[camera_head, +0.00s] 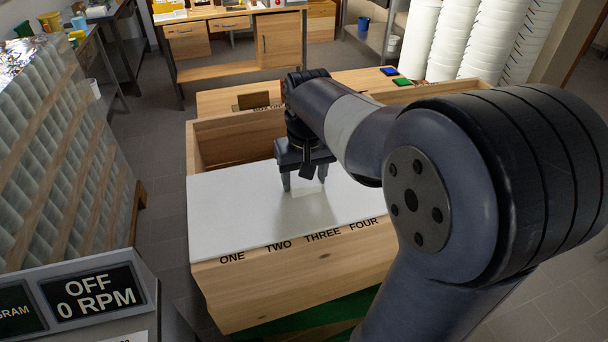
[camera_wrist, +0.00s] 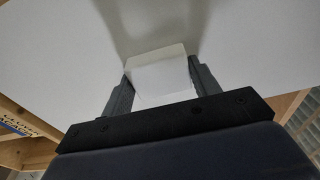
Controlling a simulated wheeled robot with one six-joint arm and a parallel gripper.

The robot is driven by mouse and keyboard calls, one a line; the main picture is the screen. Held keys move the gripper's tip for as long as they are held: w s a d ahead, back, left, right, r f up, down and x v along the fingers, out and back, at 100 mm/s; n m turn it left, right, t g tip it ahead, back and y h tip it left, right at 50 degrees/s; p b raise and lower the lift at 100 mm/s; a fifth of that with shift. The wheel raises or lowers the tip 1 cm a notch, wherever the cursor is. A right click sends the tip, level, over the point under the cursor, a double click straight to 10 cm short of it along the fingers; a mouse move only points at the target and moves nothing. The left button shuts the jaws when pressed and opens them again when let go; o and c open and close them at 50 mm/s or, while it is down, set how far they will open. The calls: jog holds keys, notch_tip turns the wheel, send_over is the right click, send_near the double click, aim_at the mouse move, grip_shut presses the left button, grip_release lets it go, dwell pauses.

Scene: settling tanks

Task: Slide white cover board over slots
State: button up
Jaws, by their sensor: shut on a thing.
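The white cover board (camera_head: 235,205) lies flat on the near part of a wooden box (camera_head: 290,283). The box's front edge reads ONE, TWO, THREE, FOUR. The board also fills much of the wrist view (camera_wrist: 65,45). A small white block-shaped handle (camera_wrist: 160,75) stands up from the board. My gripper (camera_head: 305,190) points down over the board and is shut on the handle; the wrist view shows one finger on each side of it (camera_wrist: 157,82). The far part of the box is uncovered and shows an open hollow. Any slots under the board are hidden.
A wooden surface (camera_head: 350,78) with a blue and a green item lies behind the box. White stacks (camera_head: 465,45) stand at the back right. A display reading OFF 0 RPM (camera_head: 90,295) is at the near left, below a slanted rack (camera_head: 60,150). My arm hides the box's right side.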

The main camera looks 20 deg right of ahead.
aim_at(306, 184)
dwell(0.4)
jog(key=o, duration=1.3)
notch_tip(306, 184, up, 11)
jog(key=s, duration=0.1)
jog(key=shift+s, duration=0.15)
jog(key=shift+f, duration=0.25)
